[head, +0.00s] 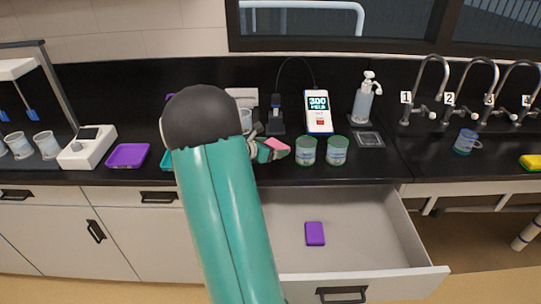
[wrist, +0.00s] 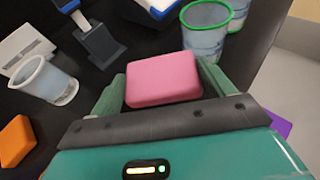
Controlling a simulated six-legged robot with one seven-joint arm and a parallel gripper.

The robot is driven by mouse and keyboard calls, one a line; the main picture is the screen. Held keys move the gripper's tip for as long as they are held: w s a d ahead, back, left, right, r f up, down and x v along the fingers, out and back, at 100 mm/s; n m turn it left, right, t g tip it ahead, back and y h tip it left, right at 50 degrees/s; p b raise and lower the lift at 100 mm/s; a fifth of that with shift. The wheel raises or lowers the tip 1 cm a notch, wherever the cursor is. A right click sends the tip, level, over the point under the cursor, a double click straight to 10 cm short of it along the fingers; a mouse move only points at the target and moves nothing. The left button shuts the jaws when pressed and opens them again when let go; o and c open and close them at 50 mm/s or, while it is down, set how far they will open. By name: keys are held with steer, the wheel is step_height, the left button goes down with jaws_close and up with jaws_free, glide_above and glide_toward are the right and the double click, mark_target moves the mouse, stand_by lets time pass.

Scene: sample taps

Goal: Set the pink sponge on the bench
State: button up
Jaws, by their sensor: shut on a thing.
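The pink sponge (wrist: 163,78) is a soft-edged block held between the two green fingers of my gripper (wrist: 163,92) in the wrist view. In the head view the pink sponge (head: 276,145) shows at the end of my gripper (head: 270,152), mostly hidden by it, near the front of the black bench (head: 385,165). My gripper is shut on the sponge. I cannot tell whether the sponge touches the bench top.
Two green-rimmed cups (head: 306,150) stand just right of my gripper. A drawer (head: 365,235) is open below, holding a purple block (head: 315,233). A meter (head: 318,112) stands behind.

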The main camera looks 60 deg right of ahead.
steer(key=shift+w+d+f, duration=0.25)
steer(key=shift+d+f, duration=0.15)
steer(key=shift+f, duration=0.1)
steer(key=shift+w+d+f, duration=0.1)
steer(key=shift+f, duration=1.65)
steer(key=shift+f, duration=0.1)
steer(key=o, duration=0.9)
